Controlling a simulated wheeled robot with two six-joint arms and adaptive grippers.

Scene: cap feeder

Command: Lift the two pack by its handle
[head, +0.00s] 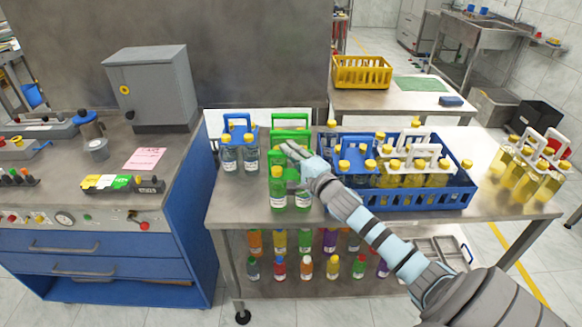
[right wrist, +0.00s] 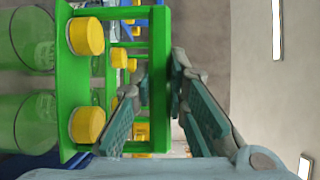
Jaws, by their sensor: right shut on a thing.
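The green two pack (head: 277,158) stands near the front edge of the steel table, with two green bottles (head: 278,192) under yellow caps. My right gripper (head: 288,150) reaches it from the right and is shut on its green handle. In the right wrist view, the handle bar (right wrist: 160,75) lies between the fingers, and two yellow caps (right wrist: 87,37) show at the left. I cannot tell whether the bottle bases touch the table. Another green handle (head: 290,117) shows just behind. My left gripper is not in view.
A blue carrier with clear bottles (head: 230,158) stands close on the left. A blue crate (head: 455,197) with several yellow-capped bottles is close on the right. A white carrier (head: 549,140) stands at the far right. Several coloured bottles (head: 279,268) sit on the lower shelf.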

